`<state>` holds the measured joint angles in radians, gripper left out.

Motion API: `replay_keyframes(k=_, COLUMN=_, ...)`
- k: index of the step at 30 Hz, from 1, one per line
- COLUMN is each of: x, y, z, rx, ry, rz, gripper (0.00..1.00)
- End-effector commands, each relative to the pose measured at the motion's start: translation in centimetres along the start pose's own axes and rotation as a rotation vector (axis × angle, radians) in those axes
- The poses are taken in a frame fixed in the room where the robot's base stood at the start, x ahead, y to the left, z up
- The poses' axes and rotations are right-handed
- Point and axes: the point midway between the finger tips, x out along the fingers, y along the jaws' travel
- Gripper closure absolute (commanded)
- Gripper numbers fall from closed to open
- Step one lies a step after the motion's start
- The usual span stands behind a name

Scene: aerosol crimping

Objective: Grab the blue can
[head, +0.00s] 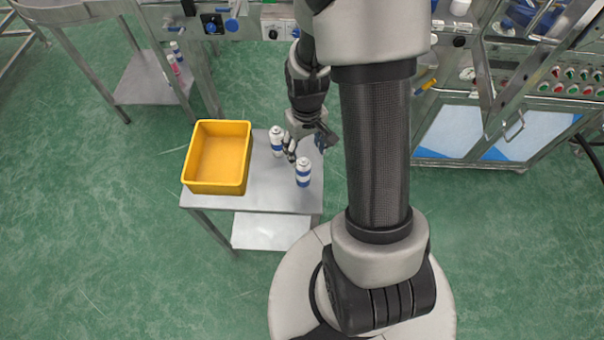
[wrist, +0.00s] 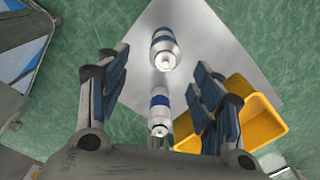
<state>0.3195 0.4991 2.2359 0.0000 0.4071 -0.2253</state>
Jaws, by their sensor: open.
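In the head view, one can (head: 277,142) is farther back, near the yellow bin, and the other can (head: 303,173) is closer to my base. My gripper (head: 307,146) is just behind and right of them. In the wrist view, my gripper (wrist: 162,64) is open and empty, its fingers left and right of both cans. One can (wrist: 163,50) is at the upper middle and the other (wrist: 159,110) lower down. No contact shows.
An empty yellow bin (head: 187,165) stands on the table's left part; it also shows at the right in the wrist view (wrist: 262,118). A metal machine frame with control knobs (head: 560,88) is at the back right. Green floor surrounds the table.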

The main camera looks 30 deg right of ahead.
Motion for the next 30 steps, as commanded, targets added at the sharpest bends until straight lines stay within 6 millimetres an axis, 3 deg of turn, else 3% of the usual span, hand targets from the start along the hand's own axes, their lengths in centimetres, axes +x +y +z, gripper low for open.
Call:
replay_keyframes(k=3, x=2.5, y=0.0, z=0.1, rx=0.0, ry=-0.002, rz=-0.001, gripper=0.4)
replay_keyframes(k=14, x=4.8, y=-0.2, z=0.1, rx=0.0, ry=-0.001, rz=0.0, gripper=0.4)
replay_keyframes(k=21, x=8.5, y=-0.7, z=0.2, rx=0.0, ry=-0.002, rz=-0.001, gripper=0.4)
replay_keyframes(k=30, x=8.9, y=-0.7, z=0.1, rx=0.0, ry=0.001, rz=0.0, gripper=0.41)
